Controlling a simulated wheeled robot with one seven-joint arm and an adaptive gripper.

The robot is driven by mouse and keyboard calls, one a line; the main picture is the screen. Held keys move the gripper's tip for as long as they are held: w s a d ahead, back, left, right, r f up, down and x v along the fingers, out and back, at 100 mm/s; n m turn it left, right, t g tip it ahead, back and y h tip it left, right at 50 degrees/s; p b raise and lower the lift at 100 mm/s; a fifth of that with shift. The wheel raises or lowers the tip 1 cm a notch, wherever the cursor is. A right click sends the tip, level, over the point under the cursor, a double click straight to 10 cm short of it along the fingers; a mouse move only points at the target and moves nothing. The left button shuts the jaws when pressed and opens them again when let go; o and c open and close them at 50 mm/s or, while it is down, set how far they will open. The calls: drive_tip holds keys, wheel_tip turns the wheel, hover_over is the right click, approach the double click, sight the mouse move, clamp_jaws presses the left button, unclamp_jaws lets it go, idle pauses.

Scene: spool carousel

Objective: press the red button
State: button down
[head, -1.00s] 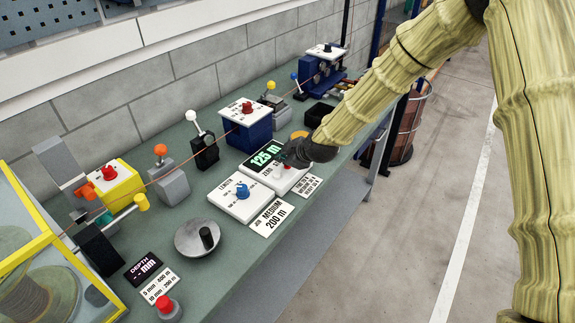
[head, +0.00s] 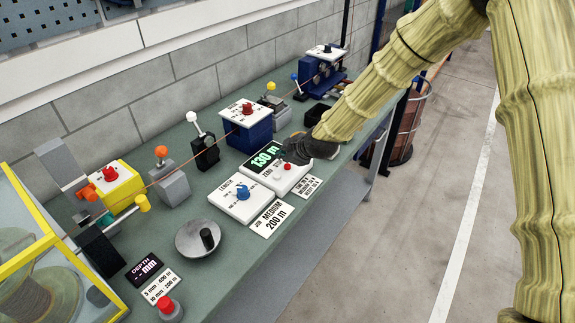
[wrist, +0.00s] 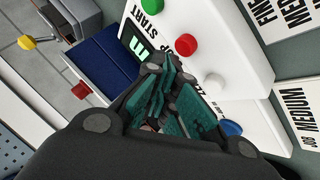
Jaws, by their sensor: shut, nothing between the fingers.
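The red button (wrist: 186,44) is a round red cap on a white control panel, between a green button (wrist: 155,6) and a white button (wrist: 214,84) in the wrist view. In the head view the red button (head: 287,166) shows only in part below my gripper. My gripper (wrist: 165,85) is shut and empty, with its dark green fingers over the panel beside the display, apart from the red button in the wrist picture. In the head view my gripper (head: 292,152) hangs over the panel; its height above it is hard to judge.
The panel's display (head: 265,157) reads 130 m. A white panel with a blue knob (head: 242,192) and a card reading MEDIUM 200 m (head: 270,218) sit to the left. Another red button (head: 166,305) stands at the bench's front left. A blue box (head: 249,135) stands behind.

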sight(285, 167)
drive_tip(key=shift+r+p, duration=1.15)
drive_tip(key=shift+r, duration=1.4)
drive_tip(key=shift+f, duration=0.1)
